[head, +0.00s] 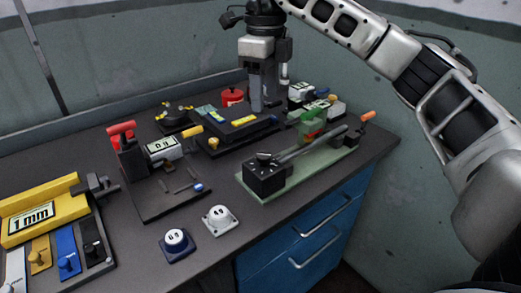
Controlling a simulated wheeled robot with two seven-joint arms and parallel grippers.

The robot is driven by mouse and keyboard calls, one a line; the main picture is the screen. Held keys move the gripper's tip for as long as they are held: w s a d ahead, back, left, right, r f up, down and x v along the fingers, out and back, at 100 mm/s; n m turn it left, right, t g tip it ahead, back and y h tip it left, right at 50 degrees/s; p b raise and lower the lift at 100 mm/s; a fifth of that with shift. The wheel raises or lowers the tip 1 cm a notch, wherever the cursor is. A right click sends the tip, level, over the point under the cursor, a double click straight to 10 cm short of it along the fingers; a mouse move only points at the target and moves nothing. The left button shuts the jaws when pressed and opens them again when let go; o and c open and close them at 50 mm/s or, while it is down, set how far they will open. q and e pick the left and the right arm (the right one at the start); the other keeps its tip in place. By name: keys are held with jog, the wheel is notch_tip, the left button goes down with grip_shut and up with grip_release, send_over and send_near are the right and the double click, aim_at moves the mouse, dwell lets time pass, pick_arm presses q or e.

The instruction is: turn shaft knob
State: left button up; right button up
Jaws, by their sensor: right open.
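A grey shaft (312,143) lies along a pale green base (315,172) at the right of the bench. Its near end meets a black block (265,177) with a small dark knob (264,156) on top. An orange-tipped knob (367,116) stands at the far right end of the base. I cannot tell which of these is the shaft knob. My right gripper (262,106) points down, open, with its fingers over the back of the bench, behind and apart from the block. My left gripper is not in view.
A dark fixture with a yellow handle (243,121) lies below my right gripper, with a red pot (231,97) behind. A red-handled fixture (122,132) and a yellow 1 mm block (40,212) stand left.

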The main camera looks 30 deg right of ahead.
aim_at(264, 155)
notch_tip(264, 155, down, 14)
jog(key=shift+f+b, duration=0.2)
jog(key=shift+b, duration=0.65)
jog(key=c, duration=1)
